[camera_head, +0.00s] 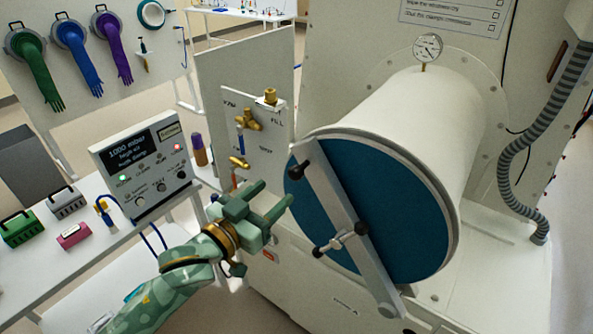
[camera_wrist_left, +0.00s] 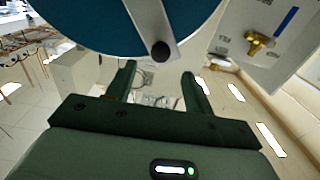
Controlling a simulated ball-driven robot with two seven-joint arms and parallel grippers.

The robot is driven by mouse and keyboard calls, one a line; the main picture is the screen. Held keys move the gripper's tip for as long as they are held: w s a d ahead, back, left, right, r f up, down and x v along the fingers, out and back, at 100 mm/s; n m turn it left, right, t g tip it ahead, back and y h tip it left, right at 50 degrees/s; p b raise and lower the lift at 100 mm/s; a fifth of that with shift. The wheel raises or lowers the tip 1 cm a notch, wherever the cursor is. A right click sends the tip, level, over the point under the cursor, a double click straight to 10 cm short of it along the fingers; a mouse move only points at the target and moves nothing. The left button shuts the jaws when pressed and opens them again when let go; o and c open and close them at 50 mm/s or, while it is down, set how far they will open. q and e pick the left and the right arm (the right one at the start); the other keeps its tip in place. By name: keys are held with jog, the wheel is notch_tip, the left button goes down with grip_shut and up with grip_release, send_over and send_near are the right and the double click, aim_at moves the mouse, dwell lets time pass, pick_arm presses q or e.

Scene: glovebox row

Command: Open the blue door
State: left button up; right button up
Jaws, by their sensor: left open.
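The blue door (camera_head: 400,215) is a round disc that covers the front end of a white cylinder. It looks shut. A grey bar (camera_head: 332,195) crosses it diagonally, with a black knob (camera_head: 299,169) at its upper left end and a metal cross handle (camera_head: 341,239) near the middle. My left gripper (camera_head: 276,192) is open and empty, just left of and below the black knob, apart from it. In the left wrist view the blue door (camera_wrist_left: 95,22) fills the top, and the black knob (camera_wrist_left: 160,51) shows just beyond my open fingers (camera_wrist_left: 160,76).
A valve panel (camera_head: 262,135) with brass valves stands close behind my left gripper. A control box (camera_head: 145,165) with a lit display sits on the white table at left. A grey hose (camera_head: 515,150) hangs right of the white cylinder (camera_head: 425,120). A gauge (camera_head: 428,47) tops the cylinder.

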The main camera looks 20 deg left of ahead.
aim_at(292, 176)
pick_arm(q)
jog(key=x, duration=0.9)
jog(key=shift+f, duration=0.1)
grip_shut()
jog(key=shift+p, duration=0.3)
